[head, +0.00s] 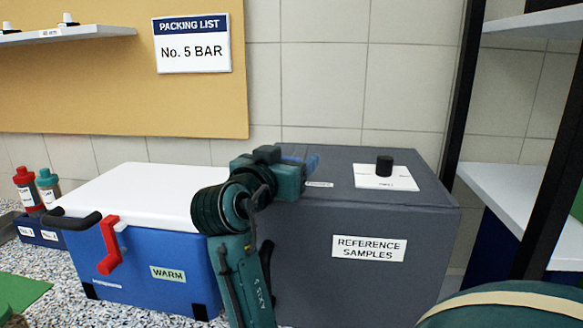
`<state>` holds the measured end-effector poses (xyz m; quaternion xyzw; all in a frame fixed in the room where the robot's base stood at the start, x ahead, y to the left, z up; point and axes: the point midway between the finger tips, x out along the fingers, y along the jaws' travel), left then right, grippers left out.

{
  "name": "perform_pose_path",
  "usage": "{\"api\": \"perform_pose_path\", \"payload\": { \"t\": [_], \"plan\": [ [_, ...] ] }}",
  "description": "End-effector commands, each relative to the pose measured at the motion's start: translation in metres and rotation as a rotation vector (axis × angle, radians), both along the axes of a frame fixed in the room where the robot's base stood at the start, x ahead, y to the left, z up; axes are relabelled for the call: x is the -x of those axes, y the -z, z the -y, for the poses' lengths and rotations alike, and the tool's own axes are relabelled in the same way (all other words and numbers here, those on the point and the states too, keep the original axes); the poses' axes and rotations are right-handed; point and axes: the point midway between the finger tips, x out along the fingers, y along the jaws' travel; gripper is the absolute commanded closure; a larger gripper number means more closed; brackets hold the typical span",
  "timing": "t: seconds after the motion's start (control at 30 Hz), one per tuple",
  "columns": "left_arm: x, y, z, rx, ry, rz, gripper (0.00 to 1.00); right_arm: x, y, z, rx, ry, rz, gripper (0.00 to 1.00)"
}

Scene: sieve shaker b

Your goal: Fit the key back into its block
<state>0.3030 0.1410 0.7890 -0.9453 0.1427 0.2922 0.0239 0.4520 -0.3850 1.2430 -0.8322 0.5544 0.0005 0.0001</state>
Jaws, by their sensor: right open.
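My right gripper (300,163) is open, above the back left part of the grey box's top. Its wrist hides part of that top and a small white label there. A short black knob (384,165) stands upright on a white plate (388,179) on the same box, to the right of the gripper and apart from it. The plate's print is too small to read. I cannot make out anything that is clearly the key or its block. My left gripper is not in view.
The grey box (337,270), labelled "REFERENCE SAMPLES", stands beside a blue cooler (150,265) with a white lid and a red latch (109,245). Two bottles (36,188) stand at the far left. A dark shelf post (460,85) rises behind the box's right side.

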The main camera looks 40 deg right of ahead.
Motion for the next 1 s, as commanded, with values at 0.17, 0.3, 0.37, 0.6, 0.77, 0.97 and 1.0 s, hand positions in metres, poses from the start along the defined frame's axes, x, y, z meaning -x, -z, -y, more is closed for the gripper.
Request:
{"api": "perform_pose_path", "payload": {
  "t": [0.17,0.3,0.37,0.6,0.77,0.97,1.0],
  "plan": [
    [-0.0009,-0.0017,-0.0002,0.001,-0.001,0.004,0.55,0.0001,0.0001,-0.0002,0.000,0.000,0.000,0.35],
    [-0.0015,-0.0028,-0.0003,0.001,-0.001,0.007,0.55,0.0000,0.0001,-0.0001,0.000,0.000,0.000,0.44],
    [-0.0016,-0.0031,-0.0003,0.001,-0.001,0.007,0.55,0.0000,0.0001,-0.0001,0.000,0.000,0.000,0.49],
    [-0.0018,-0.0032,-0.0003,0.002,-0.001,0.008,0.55,0.0000,0.0001,0.0000,0.000,0.000,0.000,0.69],
    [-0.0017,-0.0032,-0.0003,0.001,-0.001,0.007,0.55,0.0000,0.0000,0.0000,0.000,0.000,0.000,0.82],
    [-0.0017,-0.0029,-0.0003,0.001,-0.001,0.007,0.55,0.0000,-0.0002,0.0000,0.000,0.000,0.000,0.82],
    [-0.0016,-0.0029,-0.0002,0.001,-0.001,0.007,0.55,0.0000,-0.0007,0.0000,0.000,0.000,0.000,0.82]
  ]
}}
